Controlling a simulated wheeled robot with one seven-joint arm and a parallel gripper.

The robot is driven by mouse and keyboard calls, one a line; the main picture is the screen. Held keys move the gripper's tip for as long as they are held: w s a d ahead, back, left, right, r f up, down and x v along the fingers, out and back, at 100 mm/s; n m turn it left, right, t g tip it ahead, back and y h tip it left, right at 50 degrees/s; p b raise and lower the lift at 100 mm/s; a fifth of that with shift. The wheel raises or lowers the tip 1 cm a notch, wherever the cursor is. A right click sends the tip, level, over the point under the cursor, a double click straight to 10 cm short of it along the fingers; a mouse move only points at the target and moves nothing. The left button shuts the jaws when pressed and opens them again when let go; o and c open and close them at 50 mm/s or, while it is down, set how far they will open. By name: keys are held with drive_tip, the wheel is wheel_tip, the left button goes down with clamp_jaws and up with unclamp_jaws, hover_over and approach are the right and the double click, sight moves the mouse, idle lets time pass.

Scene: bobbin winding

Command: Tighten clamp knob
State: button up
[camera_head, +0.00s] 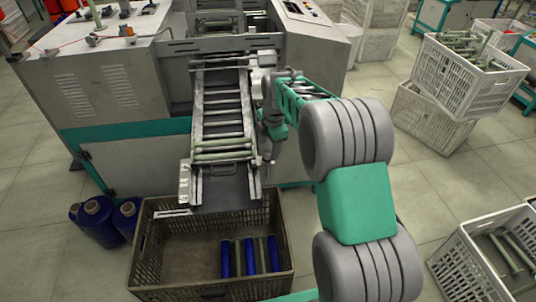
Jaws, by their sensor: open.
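My arm, in grey and teal, reaches up from the bottom right to the right side of the machine's sloping chute (228,108). My gripper (267,156) is a small dark shape pointing down beside the chute's right rail. It is open and I see nothing held in it. I cannot make out the clamp knob; it is too small to tell or hidden behind my arm. Whether the fingers touch the rail is too small to tell.
Pale green bobbins (222,148) lie across the chute's lower end. A brown crate (150,235) with blue and pale bobbins stands below. Blue yarn cones (95,220) stand left of it. White crates (425,110) stand at right, with bare floor (440,185) between.

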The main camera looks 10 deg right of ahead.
sight(267, 155)
drive_tip(key=f, duration=0.4)
drive_tip(key=shift+w+a+f, duration=0.1)
drive_tip(key=shift+w+a, duration=0.05)
drive_tip(key=shift+w, duration=0.25)
drive_tip(key=shift+c, duration=0.6)
clamp_jaws()
